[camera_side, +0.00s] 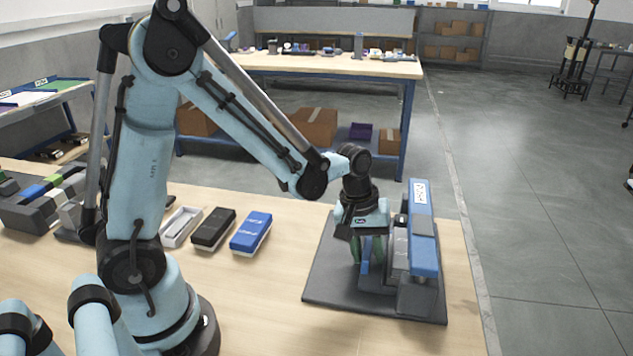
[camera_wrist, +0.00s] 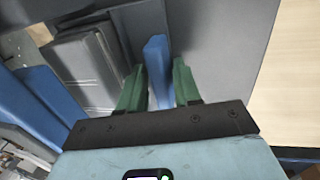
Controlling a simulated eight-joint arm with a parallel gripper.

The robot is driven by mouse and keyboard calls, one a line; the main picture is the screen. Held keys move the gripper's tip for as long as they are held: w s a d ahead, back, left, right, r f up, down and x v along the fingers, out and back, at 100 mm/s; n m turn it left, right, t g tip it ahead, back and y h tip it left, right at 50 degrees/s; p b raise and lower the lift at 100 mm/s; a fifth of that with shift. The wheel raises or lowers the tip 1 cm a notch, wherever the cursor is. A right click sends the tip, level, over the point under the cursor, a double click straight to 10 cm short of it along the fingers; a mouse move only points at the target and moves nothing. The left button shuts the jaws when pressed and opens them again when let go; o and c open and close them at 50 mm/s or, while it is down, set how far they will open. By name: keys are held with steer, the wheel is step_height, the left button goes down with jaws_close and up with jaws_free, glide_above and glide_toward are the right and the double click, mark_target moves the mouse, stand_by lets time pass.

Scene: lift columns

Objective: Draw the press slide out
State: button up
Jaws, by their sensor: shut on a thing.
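The press (camera_side: 424,262), grey with blue parts, stands on a dark base plate (camera_side: 327,270) at the right end of the table. My gripper (camera_side: 367,256) points down at the press's left side, its green fingers on either side of an upright blue handle. In the wrist view, my gripper (camera_wrist: 157,86) is shut on this blue handle (camera_wrist: 156,60). A grey block of the press (camera_wrist: 88,68) lies left of the fingers in that view. How the handle joins the slide is hidden, and I cannot tell how far out the slide is.
A blue-topped case (camera_side: 251,231), a black case (camera_side: 213,229) and an open pale tray (camera_side: 181,227) lie on the table left of the base plate. Several grey and green blocks sit at the far left. The wooden table (camera_side: 272,293) is clear in front of the cases.

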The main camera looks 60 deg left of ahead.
mark_target(324, 258)
steer(key=shift+s+a+f, duration=0.15)
steer(key=shift+s+a, duration=3.15)
steer(key=shift+s, duration=0.05)
steer(key=o, duration=0.4)
steer(key=shift+o, duration=0.2)
steer(key=w+d+v, duration=0.1)
steer(key=v, duration=0.6)
steer(key=shift+w+d, duration=0.1)
steer(key=shift+d, duration=0.05)
